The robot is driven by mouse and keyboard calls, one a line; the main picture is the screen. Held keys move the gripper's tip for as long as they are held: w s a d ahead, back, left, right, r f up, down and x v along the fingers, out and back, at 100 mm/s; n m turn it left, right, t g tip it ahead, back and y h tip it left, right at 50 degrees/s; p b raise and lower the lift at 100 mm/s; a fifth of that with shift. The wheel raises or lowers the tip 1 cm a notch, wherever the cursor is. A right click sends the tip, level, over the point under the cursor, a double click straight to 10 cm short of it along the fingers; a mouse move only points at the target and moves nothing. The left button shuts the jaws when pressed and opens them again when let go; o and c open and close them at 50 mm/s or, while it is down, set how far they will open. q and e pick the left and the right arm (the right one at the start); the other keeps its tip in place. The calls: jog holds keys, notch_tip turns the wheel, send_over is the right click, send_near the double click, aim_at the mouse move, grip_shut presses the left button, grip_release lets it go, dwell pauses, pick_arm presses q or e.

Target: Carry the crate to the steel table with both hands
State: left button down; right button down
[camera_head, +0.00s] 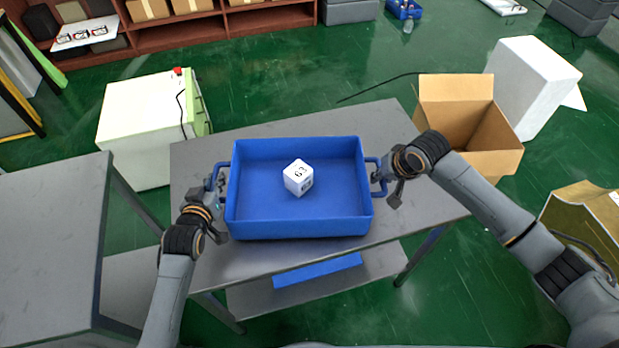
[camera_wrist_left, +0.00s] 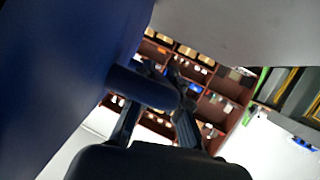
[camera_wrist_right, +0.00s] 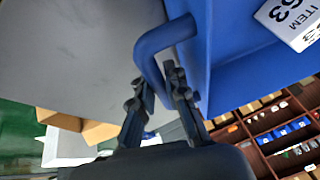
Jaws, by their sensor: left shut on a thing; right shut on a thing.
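The blue crate (camera_head: 300,224) is over the grey steel table (camera_head: 330,122) in the middle of the head view; I cannot tell whether it rests on the top or hangs just above it. A white cube with "63" on it (camera_head: 298,177) lies inside. My left gripper (camera_head: 217,190) is shut on the crate's left handle, which also shows in the left wrist view (camera_wrist_left: 142,87). My right gripper (camera_head: 384,180) is shut on the right handle, which shows in the right wrist view (camera_wrist_right: 150,50). The crate looks about level.
Another grey table (camera_head: 50,230) stands at the left. A white-green cabinet (camera_head: 145,115) is behind the steel table's left end. An open cardboard box (camera_head: 470,125) and a white block (camera_head: 530,85) are at the right. A blue item (camera_head: 318,270) lies on the lower shelf.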

pick_arm(q)
jog(key=shift+f+b, duration=0.5)
jog(key=shift+f, duration=0.15)
pick_arm(e)
jog(key=shift+f, duration=0.7)
pick_arm(q)
jog(key=c, duration=1.3)
grip_release()
jog(key=shift+c, duration=0.2)
pick_arm(e)
jog(key=c, duration=1.4)
grip_release()
jog(key=shift+o, duration=0.2)
pick_arm(q)
jog(key=shift+s, duration=0.1)
pick_arm(e)
jog(key=shift+s+r, duration=0.1)
jog(key=shift+r, duration=0.1)
pick_arm(q)
jog(key=v, duration=1.2)
pick_arm(e)
jog(key=v, duration=1.1)
jog(key=shift+r, duration=0.35)
jog(key=shift+s, duration=0.1)
jog(key=shift+d+f, duration=0.1)
